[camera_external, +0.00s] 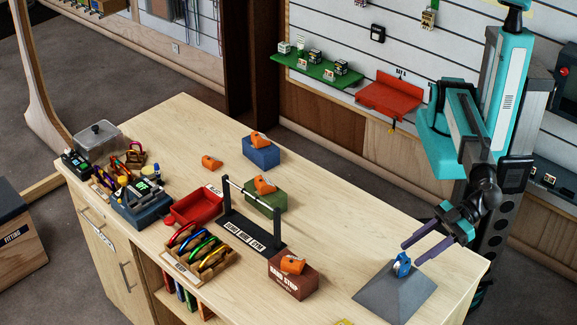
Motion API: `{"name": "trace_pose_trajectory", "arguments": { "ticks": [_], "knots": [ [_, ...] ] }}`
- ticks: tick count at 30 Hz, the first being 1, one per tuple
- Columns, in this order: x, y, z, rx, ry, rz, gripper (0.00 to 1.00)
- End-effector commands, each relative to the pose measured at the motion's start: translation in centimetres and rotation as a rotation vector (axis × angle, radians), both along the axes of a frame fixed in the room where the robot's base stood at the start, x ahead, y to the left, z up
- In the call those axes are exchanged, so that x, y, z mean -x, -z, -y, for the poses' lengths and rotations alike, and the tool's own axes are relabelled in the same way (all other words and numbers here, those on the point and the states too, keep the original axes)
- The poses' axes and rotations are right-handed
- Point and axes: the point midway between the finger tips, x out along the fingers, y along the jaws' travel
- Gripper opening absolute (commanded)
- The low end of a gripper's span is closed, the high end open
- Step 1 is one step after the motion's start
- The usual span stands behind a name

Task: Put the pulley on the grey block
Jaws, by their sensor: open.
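A small blue piece that looks like the pulley (402,265) stands upright on a flat grey slab (388,298), near its back edge, at the right end of the table. The slab seems to be the grey block. My gripper (411,252) comes in from the right, its purple fingers open just above and beside the blue piece. I cannot tell whether a finger touches it.
Orange devices sit on a blue block (262,158), a green block (265,201) and a brown block (293,283). A loose orange device (211,162) lies behind a red tray (196,207). A black rail stand (250,230) rises mid-table.

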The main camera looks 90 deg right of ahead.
Motion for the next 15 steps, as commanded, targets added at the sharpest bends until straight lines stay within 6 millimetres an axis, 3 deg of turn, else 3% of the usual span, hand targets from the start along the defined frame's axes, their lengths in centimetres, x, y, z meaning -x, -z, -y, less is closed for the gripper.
{"name": "trace_pose_trajectory", "arguments": {
  "ticks": [6, 15],
  "knots": [
    [2.2, -0.9, 1.0, -0.001, -0.001, -0.001, 0.43],
    [2.8, -1.2, 1.2, 0.001, 0.001, -0.001, 0.43]
  ]
}}
